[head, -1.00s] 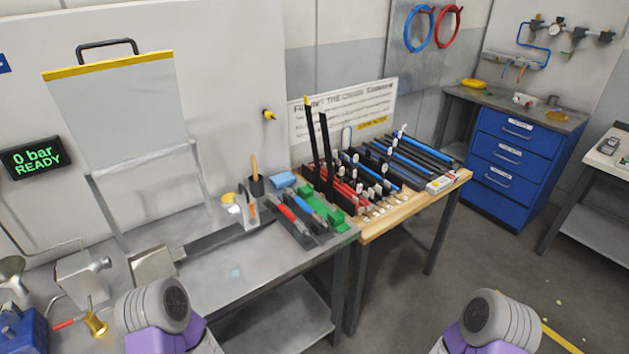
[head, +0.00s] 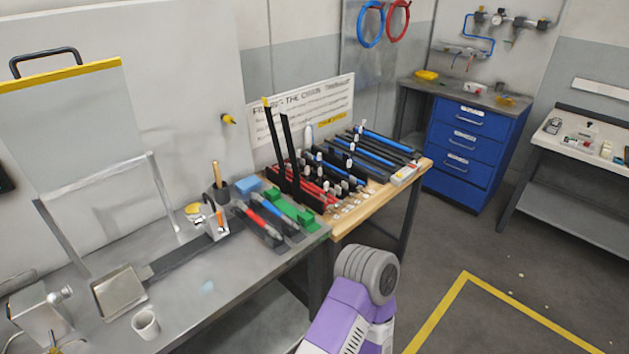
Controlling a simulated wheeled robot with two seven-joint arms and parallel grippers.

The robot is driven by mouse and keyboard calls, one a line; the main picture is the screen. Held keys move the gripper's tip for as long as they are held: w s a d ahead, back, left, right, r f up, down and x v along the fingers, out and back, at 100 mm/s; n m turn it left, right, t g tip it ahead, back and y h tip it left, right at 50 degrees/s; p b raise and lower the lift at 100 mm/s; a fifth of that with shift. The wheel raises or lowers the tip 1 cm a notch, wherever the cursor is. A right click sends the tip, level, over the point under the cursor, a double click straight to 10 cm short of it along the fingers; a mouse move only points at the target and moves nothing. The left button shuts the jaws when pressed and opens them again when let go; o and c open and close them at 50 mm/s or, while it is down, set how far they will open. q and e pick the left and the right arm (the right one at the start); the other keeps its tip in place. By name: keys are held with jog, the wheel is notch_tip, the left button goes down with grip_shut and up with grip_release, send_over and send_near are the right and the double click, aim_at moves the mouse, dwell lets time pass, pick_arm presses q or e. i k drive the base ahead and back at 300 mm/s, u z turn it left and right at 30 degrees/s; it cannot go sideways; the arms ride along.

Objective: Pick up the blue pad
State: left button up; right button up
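The blue pad (head: 248,185) is a small light-blue block lying at the back of the grey metal bench (head: 232,283), near the wall. It sits between a dark cup with a wooden-handled tool and a green holder. One of my arms shows at the bottom centre, in front of the bench's right end and well short of the pad. No gripper fingers show in the head view. Nothing touches the pad from my side.
The dark cup (head: 217,191) stands left of the pad and the green holder (head: 290,208) right of it. Tall black posts (head: 287,150) rise on the wooden table (head: 372,207). A white cup (head: 145,323) stands near the bench front.

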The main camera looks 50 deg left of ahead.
aim_at(250, 183)
jog(key=z, duration=0.1)
jog(key=i, duration=2.1)
jog(key=u, duration=2.5)
